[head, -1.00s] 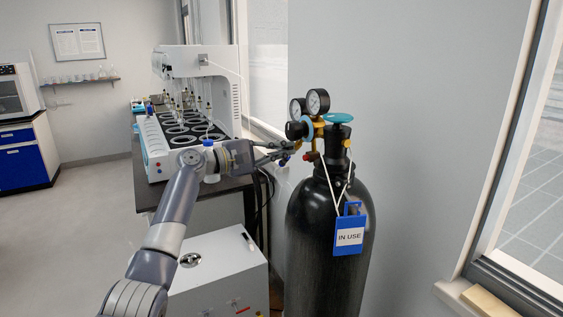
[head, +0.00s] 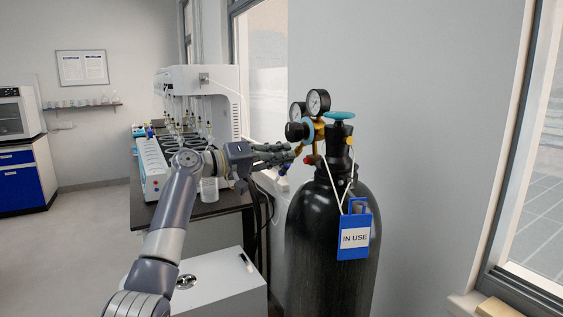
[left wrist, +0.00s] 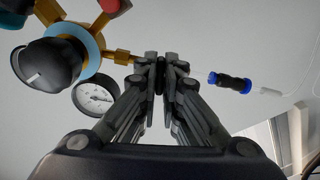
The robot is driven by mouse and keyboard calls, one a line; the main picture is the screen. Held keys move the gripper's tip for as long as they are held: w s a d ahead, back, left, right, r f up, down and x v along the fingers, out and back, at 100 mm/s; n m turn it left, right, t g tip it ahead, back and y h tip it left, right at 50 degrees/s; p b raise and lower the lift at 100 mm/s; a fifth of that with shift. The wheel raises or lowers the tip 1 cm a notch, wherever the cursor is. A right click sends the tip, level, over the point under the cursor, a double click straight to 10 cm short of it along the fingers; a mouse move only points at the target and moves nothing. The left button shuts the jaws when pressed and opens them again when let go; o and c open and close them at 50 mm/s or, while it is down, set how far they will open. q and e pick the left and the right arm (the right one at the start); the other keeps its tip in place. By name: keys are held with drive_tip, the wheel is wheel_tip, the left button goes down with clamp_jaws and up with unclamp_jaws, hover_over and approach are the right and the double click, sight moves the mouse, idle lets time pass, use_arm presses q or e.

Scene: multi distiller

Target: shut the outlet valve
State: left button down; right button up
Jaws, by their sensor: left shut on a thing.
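A black gas cylinder (head: 315,230) stands upright right of centre in the head view, with a brass regulator (head: 319,130) on top. In the left wrist view the regulator's brass outlet stem (left wrist: 121,57) runs towards my fingertips. My left gripper (head: 293,152) reaches in from the left, beside the regulator. In the left wrist view the gripper (left wrist: 158,77) is shut on a small dark knob at the end of the stem, which I take for the outlet valve. The fingers mostly hide it, and its turn position cannot be told. My right gripper is not in view.
Close by are the black regulator knob (left wrist: 47,64), a gauge (left wrist: 92,97) and a black-and-blue connector (left wrist: 230,82). A teal handwheel (head: 341,115) tops the cylinder, where an "IN USE" tag (head: 354,238) hangs. The distiller (head: 205,100) stands on the bench behind my arm.

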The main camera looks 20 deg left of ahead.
use_arm(q)
drive_tip(key=shift+d+f+m+b, duration=0.1)
drive_tip(key=shift+f+m+b, duration=0.3)
drive_tip(key=shift+m, duration=0.5)
drive_tip(key=c, duration=1.8)
unclamp_jaws()
drive_tip(key=shift+o, duration=0.5)
drive_tip(key=shift+r, duration=0.2)
drive_tip(key=v, duration=1.2)
